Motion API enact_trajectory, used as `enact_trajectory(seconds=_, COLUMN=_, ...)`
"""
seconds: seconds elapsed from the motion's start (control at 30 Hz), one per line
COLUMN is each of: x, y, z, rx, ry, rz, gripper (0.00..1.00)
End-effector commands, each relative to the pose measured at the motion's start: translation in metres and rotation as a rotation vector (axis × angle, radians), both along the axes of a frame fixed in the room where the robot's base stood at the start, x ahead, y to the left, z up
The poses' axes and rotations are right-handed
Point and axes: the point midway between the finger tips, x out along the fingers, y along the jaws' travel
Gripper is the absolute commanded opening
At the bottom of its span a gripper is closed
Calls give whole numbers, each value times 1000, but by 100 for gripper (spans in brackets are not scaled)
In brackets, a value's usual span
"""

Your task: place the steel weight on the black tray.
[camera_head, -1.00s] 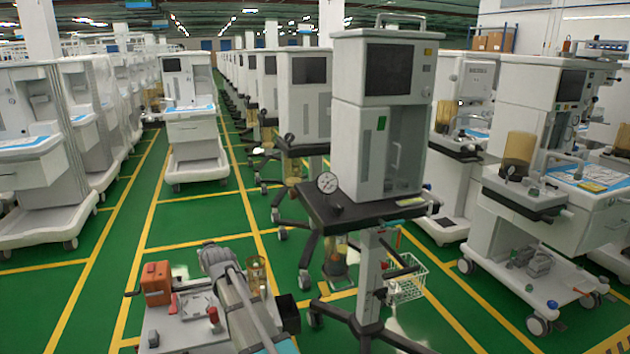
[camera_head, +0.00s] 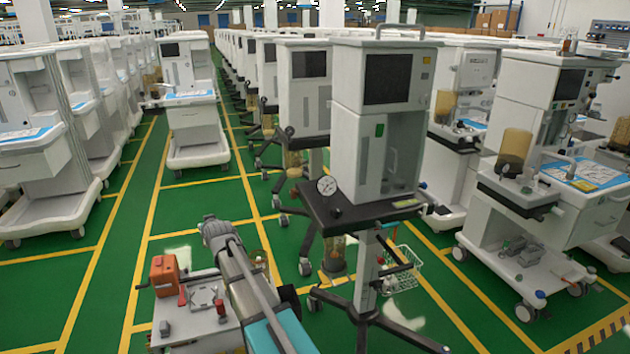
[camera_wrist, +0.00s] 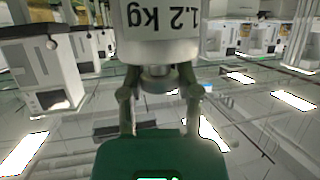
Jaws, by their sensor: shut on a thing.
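The steel weight (camera_wrist: 155,38) is a pale metal cylinder marked "1.2 kg". It shows upside down at the top of the wrist view. My gripper (camera_wrist: 157,78) is shut on the weight's narrow neck, one finger on each side. In the head view my arm reaches away from the lower middle, and the gripper and weight are hidden. A black tray-like shelf (camera_head: 352,212) sticks out at the front of the near white cart, right of my arm. A round gauge (camera_head: 327,187) stands at its left edge.
A small white top with an orange box (camera_head: 163,276) and several small items lies left of my arm. A wire basket (camera_head: 402,272) hangs below the black shelf. Another cart (camera_head: 530,130) stands at the right. Green floor is open at the left.

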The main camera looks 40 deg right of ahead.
Motion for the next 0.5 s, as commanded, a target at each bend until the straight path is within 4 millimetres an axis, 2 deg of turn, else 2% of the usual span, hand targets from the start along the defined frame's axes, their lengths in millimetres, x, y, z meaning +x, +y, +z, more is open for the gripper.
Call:
enact_trajectory(seconds=0.03, x=0, y=0, z=13, rx=0, ry=-4, rz=0, gripper=0)
enact_trajectory(seconds=0.5, x=0, y=0, z=66, rx=0, ry=-4, rz=0, gripper=0)
